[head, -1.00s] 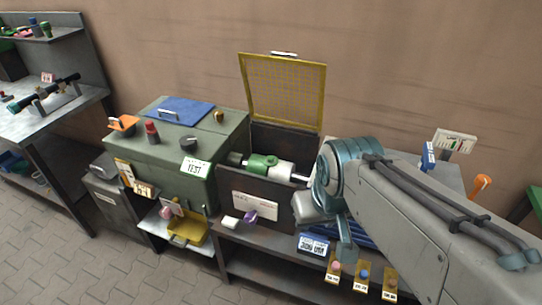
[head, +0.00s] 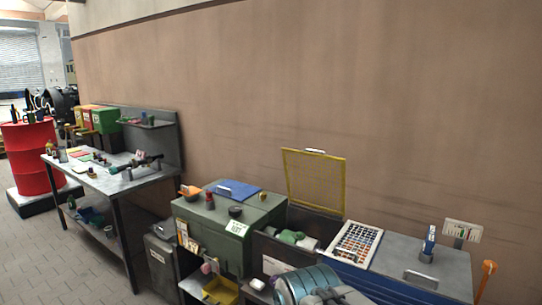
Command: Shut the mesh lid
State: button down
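The mesh lid (head: 314,181) is a yellow-framed panel with yellow mesh and a small handle on its top edge. It stands upright, open, at the back of a dark box (head: 268,247) in the head view. A green and white cylindrical part (head: 290,238) lies inside the box. My arm's teal link shows at the bottom edge, in front of the box, and hides part of its front. My gripper is out of the picture, so its state does not show.
A green cabinet (head: 263,219) with a blue folder (head: 232,190) on top stands left of the box. A grey chest with a chart panel (head: 356,243) is to its right. A workbench (head: 112,181) and red drum (head: 27,157) are further left. Floor at lower left is clear.

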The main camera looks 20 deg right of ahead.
aim_at(324, 157)
jog(key=u, duration=0.75)
jog(key=i, duration=1.5)
jog(key=z, duration=1.3)
jog(key=i, duration=0.8)
jog(key=z, duration=1.15)
jog(key=i, duration=0.2)
jog(key=z, duration=0.05)
